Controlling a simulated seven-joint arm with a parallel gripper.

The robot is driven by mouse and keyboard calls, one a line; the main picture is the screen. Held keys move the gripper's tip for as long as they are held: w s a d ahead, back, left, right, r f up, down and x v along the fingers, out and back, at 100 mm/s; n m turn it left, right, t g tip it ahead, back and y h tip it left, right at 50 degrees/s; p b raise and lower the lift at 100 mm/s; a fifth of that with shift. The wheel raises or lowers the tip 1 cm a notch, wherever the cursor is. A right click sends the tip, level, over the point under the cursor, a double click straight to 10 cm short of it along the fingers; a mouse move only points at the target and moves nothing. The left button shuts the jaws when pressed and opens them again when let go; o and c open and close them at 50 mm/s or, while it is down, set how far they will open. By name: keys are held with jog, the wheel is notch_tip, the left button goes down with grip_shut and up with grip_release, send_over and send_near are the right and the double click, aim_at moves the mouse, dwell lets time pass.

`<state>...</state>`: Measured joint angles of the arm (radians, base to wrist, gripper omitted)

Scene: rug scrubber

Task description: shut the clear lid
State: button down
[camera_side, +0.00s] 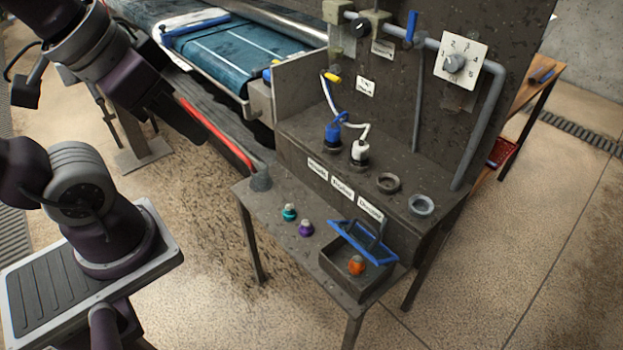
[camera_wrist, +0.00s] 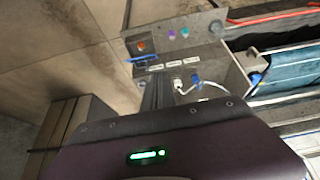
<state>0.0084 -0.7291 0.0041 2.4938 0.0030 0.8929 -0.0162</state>
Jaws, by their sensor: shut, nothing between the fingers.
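The clear lid (camera_side: 350,243) has a blue frame and stands tilted up, open, above a small dark box (camera_side: 338,277) at the shelf's front right corner. An orange knob (camera_side: 356,266) shows uncovered inside the box. In the wrist view the lid (camera_wrist: 144,58) shows as a thin blue strip beside the orange knob (camera_wrist: 141,46). My gripper (camera_side: 193,133) is shut and empty, high at the upper left of the side view, well apart from the lid. Its dark fingers also show in the wrist view (camera_wrist: 156,92).
A teal knob (camera_side: 289,212) and a purple knob (camera_side: 305,228) stand on the shelf left of the box. White and blue plugs (camera_side: 359,152) with a looping cable rise from the ledge behind. A pipe (camera_side: 487,125) and dial panel (camera_side: 461,61) stand at the back.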

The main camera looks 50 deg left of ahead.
jog(key=w+d+r+g, duration=0.1)
jog(key=w+r, duration=0.1)
jog(key=w, duration=0.6)
jog(key=w+d+r+g, duration=0.2)
jog(key=w, duration=0.6)
jog(key=w+d+f+g, duration=0.25)
jog(key=w+f, duration=0.35)
jog(key=w, duration=0.5)
jog(key=w+d+f+g, duration=0.1)
jog(key=w+d+f, duration=0.25)
jog(key=f, duration=0.45)
jog(key=w+d+f+g, duration=0.15)
jog(key=w+f, duration=0.25)
jog(key=f, duration=0.4)
jog(key=s+f, duration=0.2)
jog(key=f, duration=0.4)
jog(key=s+f+t, duration=0.1)
jog(key=s+f, duration=0.1)
jog(key=f, duration=0.5)
jog(key=shift+s+d, duration=0.3)
jog(key=shift+d, duration=0.15)
jog(key=shift+s+f+t, duration=0.1)
jog(key=shift+s+t, duration=0.3)
jog(key=shift+s, duration=0.05)
